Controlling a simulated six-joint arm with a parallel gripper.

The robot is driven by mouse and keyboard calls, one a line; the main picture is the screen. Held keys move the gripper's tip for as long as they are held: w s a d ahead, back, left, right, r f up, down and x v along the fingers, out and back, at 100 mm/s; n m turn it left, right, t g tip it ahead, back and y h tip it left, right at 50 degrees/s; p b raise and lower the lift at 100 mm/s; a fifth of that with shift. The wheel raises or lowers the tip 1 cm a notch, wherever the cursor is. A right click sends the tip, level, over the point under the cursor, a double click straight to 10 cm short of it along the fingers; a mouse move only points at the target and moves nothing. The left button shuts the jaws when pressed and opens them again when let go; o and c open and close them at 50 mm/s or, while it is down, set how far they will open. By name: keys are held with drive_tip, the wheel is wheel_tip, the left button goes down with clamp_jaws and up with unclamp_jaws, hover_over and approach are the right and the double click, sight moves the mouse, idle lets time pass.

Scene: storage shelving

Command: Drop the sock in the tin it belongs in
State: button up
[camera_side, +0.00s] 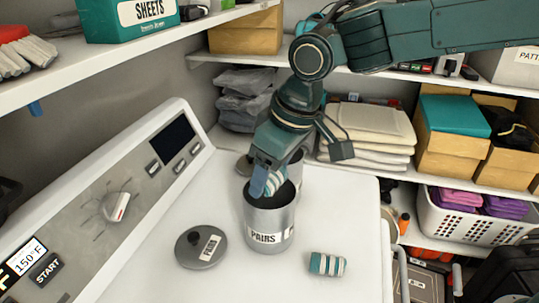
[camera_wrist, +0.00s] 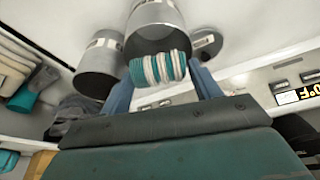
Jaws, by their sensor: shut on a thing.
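My gripper (camera_side: 266,186) is shut on a rolled sock with teal, white and grey stripes (camera_wrist: 158,68). It holds the sock over the open mouth of the grey metal tin labelled PAIRS (camera_side: 268,222). Whether the sock dips below the rim is unclear. This tin also shows in the wrist view (camera_wrist: 153,18), just beyond the sock. A second grey tin stands behind it, mostly hidden by my gripper; it shows open in the wrist view (camera_wrist: 98,70), its label unreadable. Another striped rolled sock (camera_side: 327,264) lies on the white top, right of the PAIRS tin.
A round grey lid (camera_side: 201,248) with a barcode label lies left of the PAIRS tin. Another lid (camera_side: 243,165) lies farther back. The control panel (camera_side: 115,200) rises along the left. Shelves with folded towels (camera_side: 365,135) and boxes stand behind.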

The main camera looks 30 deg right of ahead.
idle(0.4)
drive_tip(key=o, duration=1)
drive_tip(key=shift+o, duration=0.2)
drive_tip(key=shift+r, duration=0.15)
drive_tip(key=v, duration=1.3)
drive_tip(key=shift+r, duration=0.25)
drive_tip(key=shift+d, duration=0.15)
drive_tip(key=s+d+m, duration=0.2)
drive_tip(key=s+d, duration=0.1)
drive_tip(key=d, duration=0.7)
drive_tip(key=s+d+f+m+t, duration=0.1)
drive_tip(key=s+d+f+m, duration=0.1)
drive_tip(key=s+d+f, duration=0.3)
drive_tip(key=s+d+f+m+t+h, duration=0.1)
drive_tip(key=s+d+f, duration=0.4)
drive_tip(key=s+d, duration=0.6)
drive_tip(key=shift+s+m+t+h, duration=0.2)
drive_tip(key=shift+m+t+h, duration=0.1)
drive_tip(key=shift+m, duration=0.2)
